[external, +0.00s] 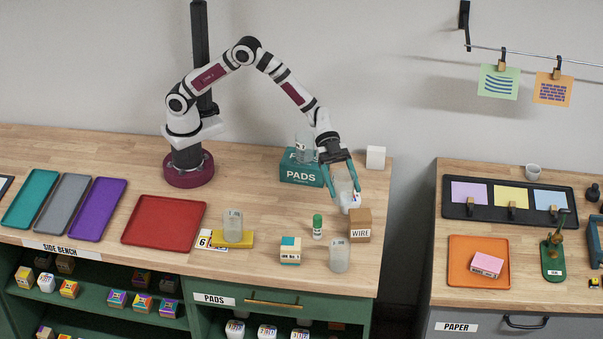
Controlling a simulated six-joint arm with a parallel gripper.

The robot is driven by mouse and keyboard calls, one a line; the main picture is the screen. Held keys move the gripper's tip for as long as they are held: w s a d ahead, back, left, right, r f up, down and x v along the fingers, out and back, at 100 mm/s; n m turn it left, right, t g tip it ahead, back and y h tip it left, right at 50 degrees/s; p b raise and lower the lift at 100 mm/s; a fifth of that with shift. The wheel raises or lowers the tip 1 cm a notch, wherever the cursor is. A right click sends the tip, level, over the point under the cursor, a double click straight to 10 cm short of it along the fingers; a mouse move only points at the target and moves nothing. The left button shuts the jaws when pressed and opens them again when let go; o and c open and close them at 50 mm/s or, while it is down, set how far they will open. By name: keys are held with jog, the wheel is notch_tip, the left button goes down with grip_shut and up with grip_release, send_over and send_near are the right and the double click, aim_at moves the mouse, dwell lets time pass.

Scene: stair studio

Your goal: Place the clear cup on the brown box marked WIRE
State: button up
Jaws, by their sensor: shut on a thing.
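My gripper (345,196) points down with its teal fingers on either side of a pale clear cup (344,187), and is shut on it. The fingers hide part of the cup. The brown box marked WIRE (360,226) stands on the wooden bench, just in front of and slightly right of the gripper. Its top looks bare. A small white item (350,204) shows at the fingertips, behind the box; I cannot tell whether the cup touches it.
Other clear cups stand on the teal PADS box (301,175), on a yellow block (240,238) and on the bench front (340,255). A green-capped bottle (318,227) and a teal-and-white block (290,250) are left of the WIRE box. A white cube (376,158) stands behind.

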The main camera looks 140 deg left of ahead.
jog(key=a+f, duration=0.1)
jog(key=a, duration=0.1)
jog(key=a+f, duration=0.1)
jog(key=a, duration=0.1)
jog(key=a+f, duration=0.1)
jog(key=a, duration=0.1)
jog(key=shift+w+f, duration=0.35)
jog(key=shift+a+f, duration=0.2)
jog(key=shift+f, duration=1.9)
jog(key=shift+f, duration=0.1)
